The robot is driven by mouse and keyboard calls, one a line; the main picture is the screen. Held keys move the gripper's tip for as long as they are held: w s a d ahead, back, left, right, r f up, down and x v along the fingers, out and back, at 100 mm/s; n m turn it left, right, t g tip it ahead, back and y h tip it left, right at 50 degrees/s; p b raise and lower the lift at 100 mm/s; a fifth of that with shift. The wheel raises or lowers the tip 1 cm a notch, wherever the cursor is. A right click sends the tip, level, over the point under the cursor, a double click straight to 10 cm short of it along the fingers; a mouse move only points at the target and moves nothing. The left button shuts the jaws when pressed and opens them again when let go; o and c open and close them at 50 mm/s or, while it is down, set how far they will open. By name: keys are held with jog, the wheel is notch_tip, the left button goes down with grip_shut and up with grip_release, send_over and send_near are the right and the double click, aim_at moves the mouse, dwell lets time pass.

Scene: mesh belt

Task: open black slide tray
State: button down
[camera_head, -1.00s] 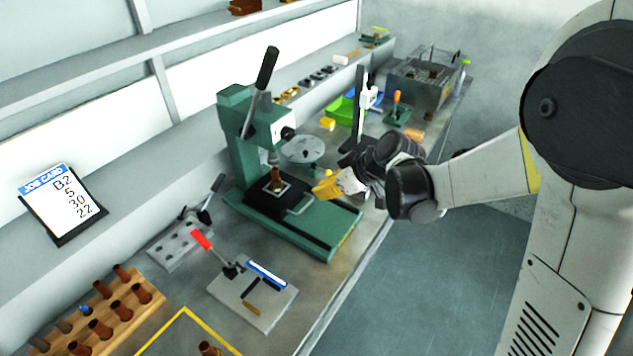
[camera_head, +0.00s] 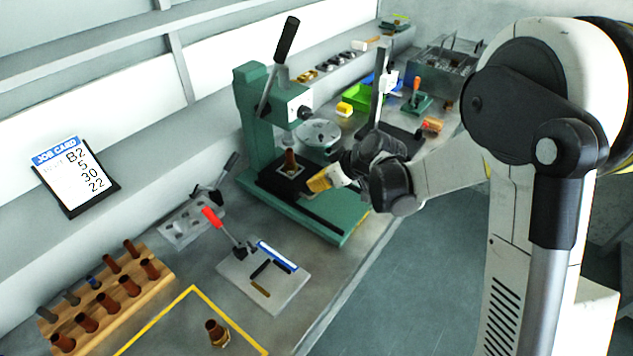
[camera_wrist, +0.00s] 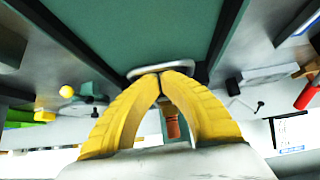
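The black slide tray (camera_head: 268,180) lies on the green base (camera_head: 352,224) of the press, under its ram. A brown cylinder stands upright on the tray; it (camera_head: 290,160) also shows between my fingers in the wrist view (camera_wrist: 171,124). My gripper (camera_head: 316,186) has yellow fingers and is at the tray's front edge. In the wrist view the fingertips (camera_wrist: 160,74) meet at the silver tray handle (camera_wrist: 185,70), which runs across behind them. The fingers look shut at the handle; I cannot see the bar clamped between them. My gripper hides the handle in the head view.
The press (camera_head: 250,115) rises behind the tray, with its black-gripped lever raised. A red-handled clamp plate (camera_head: 285,290) and a wooden rack of brown cylinders (camera_head: 110,310) stand nearer. A green bin (camera_head: 362,97) is beyond. Open floor lies right of the bench.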

jog(key=s+d, duration=0.3)
jog(key=d, duration=0.1)
jog(key=s+d, duration=0.3)
jog(key=s+d+b, duration=0.1)
jog(key=s+d, duration=0.2)
jog(key=d, duration=0.1)
jog(key=shift+d, duration=0.35)
